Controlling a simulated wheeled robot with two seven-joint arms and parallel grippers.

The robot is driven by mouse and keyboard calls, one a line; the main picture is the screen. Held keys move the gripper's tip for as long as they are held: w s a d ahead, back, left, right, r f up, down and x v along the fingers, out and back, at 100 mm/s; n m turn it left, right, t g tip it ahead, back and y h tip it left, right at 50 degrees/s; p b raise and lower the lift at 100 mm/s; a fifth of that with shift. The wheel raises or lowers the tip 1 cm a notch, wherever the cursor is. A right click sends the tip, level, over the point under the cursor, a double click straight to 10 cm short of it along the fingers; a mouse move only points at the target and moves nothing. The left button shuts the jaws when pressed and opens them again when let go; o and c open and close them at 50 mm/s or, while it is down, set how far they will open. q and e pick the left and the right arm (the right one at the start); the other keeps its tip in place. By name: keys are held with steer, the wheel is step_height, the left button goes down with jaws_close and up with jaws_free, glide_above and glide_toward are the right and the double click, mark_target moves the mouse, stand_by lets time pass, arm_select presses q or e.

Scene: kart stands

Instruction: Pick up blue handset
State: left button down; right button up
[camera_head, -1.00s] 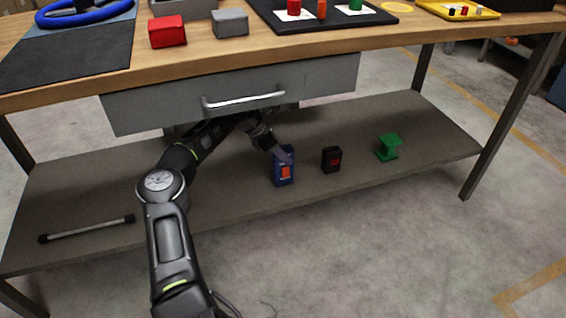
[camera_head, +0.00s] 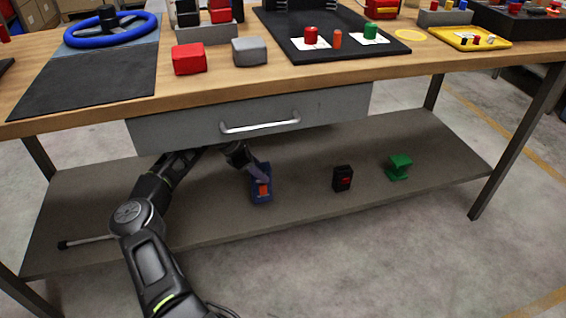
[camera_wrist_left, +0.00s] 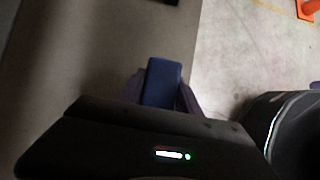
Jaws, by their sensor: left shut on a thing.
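The blue handset (camera_head: 264,196) has an orange-red patch on its face. In the head view it is under the workbench over the lower shelf (camera_head: 300,205), leaning slightly. My left gripper (camera_head: 261,175) comes from the left under the drawer and is shut on its upper part. The left wrist view shows the blue handset (camera_wrist_left: 162,84) between the two fingers of my left gripper (camera_wrist_left: 160,95). I cannot tell whether its bottom edge touches the shelf. My right gripper is not in view.
A black box with a red patch (camera_head: 342,178) and a green block (camera_head: 398,167) stand to the right on the shelf. A rod (camera_head: 88,242) lies at left, partly behind my arm. The grey drawer (camera_head: 250,115) and tabletop are above. An orange cone (camera_wrist_left: 308,8) stands beyond.

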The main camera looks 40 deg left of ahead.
arm_select(q)
steer(key=s+a, duration=0.3)
steer(key=s, duration=0.2)
steer(key=shift+a+p, duration=0.3)
steer(key=shift+p, duration=0.1)
steer(key=shift+s, duration=0.1)
